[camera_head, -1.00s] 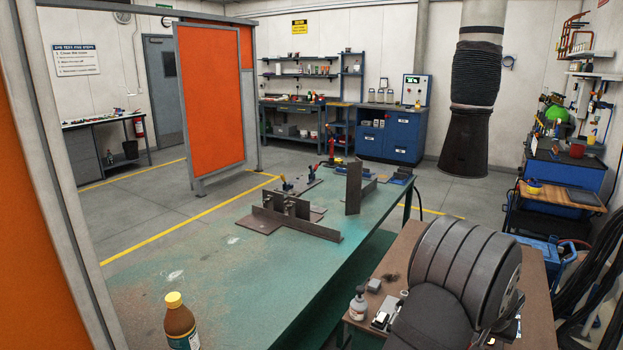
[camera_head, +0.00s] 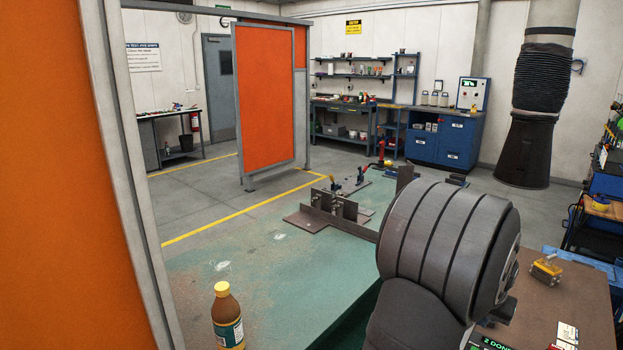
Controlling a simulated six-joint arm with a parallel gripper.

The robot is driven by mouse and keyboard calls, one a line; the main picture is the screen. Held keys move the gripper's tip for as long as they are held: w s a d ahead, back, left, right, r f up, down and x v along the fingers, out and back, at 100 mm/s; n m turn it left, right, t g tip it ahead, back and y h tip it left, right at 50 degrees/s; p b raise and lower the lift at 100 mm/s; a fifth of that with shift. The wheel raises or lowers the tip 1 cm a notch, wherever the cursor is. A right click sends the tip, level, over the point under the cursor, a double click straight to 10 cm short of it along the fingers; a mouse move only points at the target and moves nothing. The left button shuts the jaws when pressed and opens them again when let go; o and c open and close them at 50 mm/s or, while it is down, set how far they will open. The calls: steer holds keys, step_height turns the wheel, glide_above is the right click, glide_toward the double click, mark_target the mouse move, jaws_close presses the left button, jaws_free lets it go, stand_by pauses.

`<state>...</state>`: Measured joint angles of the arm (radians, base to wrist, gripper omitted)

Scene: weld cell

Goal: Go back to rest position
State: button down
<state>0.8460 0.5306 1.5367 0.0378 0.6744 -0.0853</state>
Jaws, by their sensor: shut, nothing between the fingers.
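My gripper is not visible in this view. A large grey ribbed part of my arm (camera_head: 440,245) fills the lower right middle, in front of the green table's right edge and part of the brown table. The rest of the arm and its end are out of sight, so I cannot tell what pose the whole arm is in.
The green table (camera_head: 290,275) holds a brown bottle with a yellow cap (camera_head: 228,318) at the front and metal plates in a fixture (camera_head: 335,212) further back. A yellow object (camera_head: 545,270) lies on the brown table (camera_head: 570,295). An orange screen (camera_head: 265,95) stands behind.

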steer(key=shift+x, duration=1.05)
steer(key=c, duration=1.9)
jaws_free()
steer(key=shift+r, duration=0.1)
steer(key=shift+c, duration=0.2)
steer(key=o, duration=1.8)
step_height(320, 180, up, 12)
steer(key=a, duration=0.1)
steer(key=shift+s+a+r, duration=0.2)
steer(key=shift+s+a, duration=0.2)
steer(key=shift+s, duration=0.1)
steer(key=shift+o, duration=0.7)
steer(key=shift+r, duration=0.1)
steer(key=x, duration=0.9)
steer(key=shift+f, duration=0.25)
steer(key=shift+d+r, duration=0.1)
steer(key=v, duration=0.9)
steer(key=shift+r, duration=0.35)
